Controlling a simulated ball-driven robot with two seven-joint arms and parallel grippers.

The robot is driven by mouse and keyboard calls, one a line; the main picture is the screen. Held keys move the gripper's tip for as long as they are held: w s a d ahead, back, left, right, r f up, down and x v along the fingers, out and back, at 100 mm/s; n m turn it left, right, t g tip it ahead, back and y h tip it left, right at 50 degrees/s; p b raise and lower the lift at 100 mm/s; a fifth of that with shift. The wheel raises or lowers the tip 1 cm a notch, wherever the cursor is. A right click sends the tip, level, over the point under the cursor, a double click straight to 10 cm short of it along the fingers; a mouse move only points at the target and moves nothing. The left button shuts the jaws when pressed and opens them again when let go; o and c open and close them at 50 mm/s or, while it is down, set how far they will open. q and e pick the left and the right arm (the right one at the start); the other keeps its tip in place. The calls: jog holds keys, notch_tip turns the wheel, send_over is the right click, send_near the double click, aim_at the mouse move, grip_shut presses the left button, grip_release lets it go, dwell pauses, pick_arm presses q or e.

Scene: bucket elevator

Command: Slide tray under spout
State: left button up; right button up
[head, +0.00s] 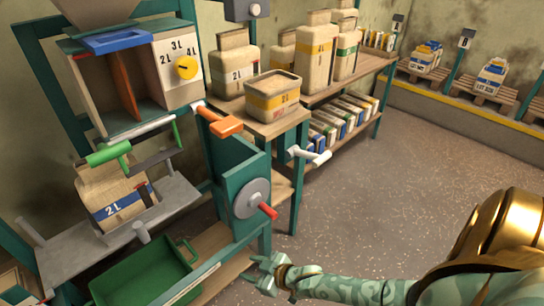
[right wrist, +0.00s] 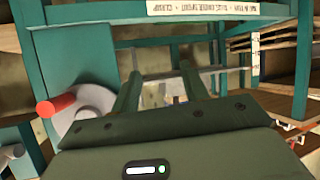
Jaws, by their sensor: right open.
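I cannot tell which part is the spout. My right gripper (head: 262,268) is open and empty, right of the tray and apart from it. In the right wrist view its two fingers (right wrist: 160,92) point into the teal frame. My left gripper is not in view.
A grey crank wheel (head: 250,198) with a red handle (head: 268,211) sticks out between the hopper and my right arm. It also shows in the right wrist view (right wrist: 92,103). A wooden bench (head: 270,125) holds several bags. The floor (head: 400,150) at right is clear.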

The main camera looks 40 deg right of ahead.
jog(key=s+f, duration=0.1)
jog(key=s+d, duration=0.1)
jog(key=s, duration=0.1)
jog(key=shift+s+d+f+g+h+p, duration=0.1)
jog(key=shift+d+f+g+h+p, duration=0.1)
jog(key=shift+f+g+h+p, duration=0.15)
